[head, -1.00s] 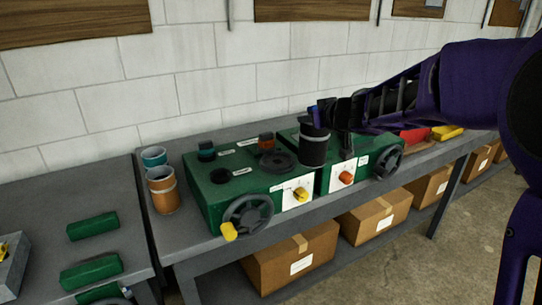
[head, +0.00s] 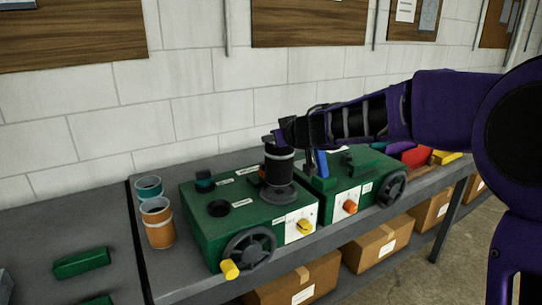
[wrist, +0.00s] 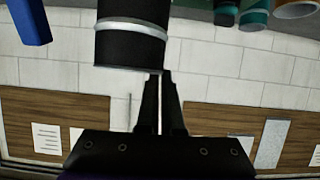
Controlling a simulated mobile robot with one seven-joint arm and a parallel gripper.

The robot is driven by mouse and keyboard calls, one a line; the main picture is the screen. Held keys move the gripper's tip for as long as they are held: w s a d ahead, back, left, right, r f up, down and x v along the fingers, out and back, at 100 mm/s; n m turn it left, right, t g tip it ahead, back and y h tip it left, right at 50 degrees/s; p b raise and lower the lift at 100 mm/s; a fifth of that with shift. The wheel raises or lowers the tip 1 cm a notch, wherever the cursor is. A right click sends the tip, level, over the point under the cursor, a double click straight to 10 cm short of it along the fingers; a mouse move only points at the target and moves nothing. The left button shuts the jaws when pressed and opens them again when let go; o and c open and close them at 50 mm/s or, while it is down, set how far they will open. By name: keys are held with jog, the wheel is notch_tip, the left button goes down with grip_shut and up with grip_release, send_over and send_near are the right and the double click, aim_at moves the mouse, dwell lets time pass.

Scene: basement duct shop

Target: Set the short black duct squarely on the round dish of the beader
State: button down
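The short black duct (head: 278,166), with a pale band near its top, is upright over the round dark dish (head: 281,196) of the green beader (head: 236,225). Its lower end looks at or just above the dish; I cannot tell whether they touch. My gripper (head: 283,141) is at the duct's top edge. In the wrist view the duct (wrist: 131,42) lies just beyond my gripper (wrist: 160,76). The fingers are nearly together and pinch the duct's rim at one side. The duct hides the back of the dish.
A second green machine (head: 345,190) stands close on the right, with a blue upright piece (head: 321,163). Orange (head: 158,225) and teal (head: 148,187) cans stand left of the beader. The handwheel (head: 249,250) sticks out in front. Cardboard boxes (head: 375,248) lie below.

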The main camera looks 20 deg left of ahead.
jog(key=shift+f+b, duration=1.45)
jog(key=shift+f, duration=0.6)
jog(key=shift+f, duration=0.15)
jog(key=c, duration=1.1)
grip_release()
jog(key=shift+r, duration=0.35)
jog(key=p, duration=0.3)
send_near(270, 151)
jog(key=shift+v, duration=1.15)
